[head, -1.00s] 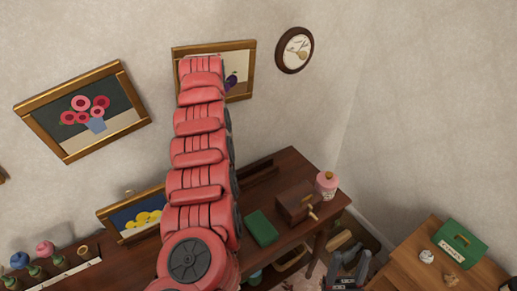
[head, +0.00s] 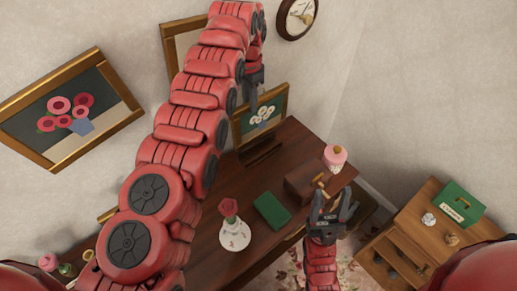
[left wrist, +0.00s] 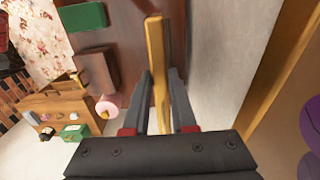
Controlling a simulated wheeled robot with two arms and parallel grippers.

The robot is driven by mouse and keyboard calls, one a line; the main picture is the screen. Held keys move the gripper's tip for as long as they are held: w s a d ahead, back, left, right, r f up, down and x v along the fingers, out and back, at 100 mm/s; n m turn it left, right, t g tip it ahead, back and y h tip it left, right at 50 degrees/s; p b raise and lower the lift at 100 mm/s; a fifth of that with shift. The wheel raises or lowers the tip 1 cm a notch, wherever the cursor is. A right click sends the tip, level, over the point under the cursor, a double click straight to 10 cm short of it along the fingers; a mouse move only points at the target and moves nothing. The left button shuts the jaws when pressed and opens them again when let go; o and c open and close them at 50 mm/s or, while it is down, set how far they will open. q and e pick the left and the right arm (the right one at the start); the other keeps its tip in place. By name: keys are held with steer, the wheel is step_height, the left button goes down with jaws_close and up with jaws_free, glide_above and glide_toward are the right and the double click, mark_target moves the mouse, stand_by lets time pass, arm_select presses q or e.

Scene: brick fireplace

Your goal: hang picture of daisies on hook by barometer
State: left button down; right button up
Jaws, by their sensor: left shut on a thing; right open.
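The picture of daisies (head: 264,115), white flowers on dark ground in a gold frame, is upright near the wall at the back of the desk. My left gripper (head: 256,84) is shut on its upper edge. In the left wrist view the gold frame (left wrist: 157,60) shows edge-on between the fingers. A round dark-framed dial (head: 297,17), which looks like the barometer, hangs at the top right of the wall. I cannot make out a hook. My right gripper (head: 332,208) is open and empty in front of the desk's right end.
A larger gold-framed picture (head: 172,52) hangs behind my left arm, and a flower picture (head: 72,115) hangs at left. The desk (head: 195,258) holds a rose vase (head: 235,234), a green book (head: 271,209) and a wooden box (head: 300,186). A small cabinet (head: 405,232) stands at right.

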mark_target(250, 124)
arm_select(q)
step_height(250, 124, down, 3)
steer(key=b, duration=0.3)
steer(key=shift+f, duration=0.15)
steer(key=shift+a+f+p, duration=0.15)
steer(key=shift+a+p, duration=0.05)
steer(key=shift+p, duration=0.55)
steer(key=shift+d+f+p, duration=0.2)
steer(key=shift+f+p, duration=0.1)
steer(key=shift+f, duration=0.65)
steer(key=shift+f+p, duration=0.3)
steer(key=shift+f, duration=0.2)
step_height(250, 124, down, 3)
steer(key=shift+r+p, duration=0.15)
steer(key=shift+p, duration=0.25)
steer(key=shift+a+f, duration=0.1)
steer(key=shift+f, duration=0.2)
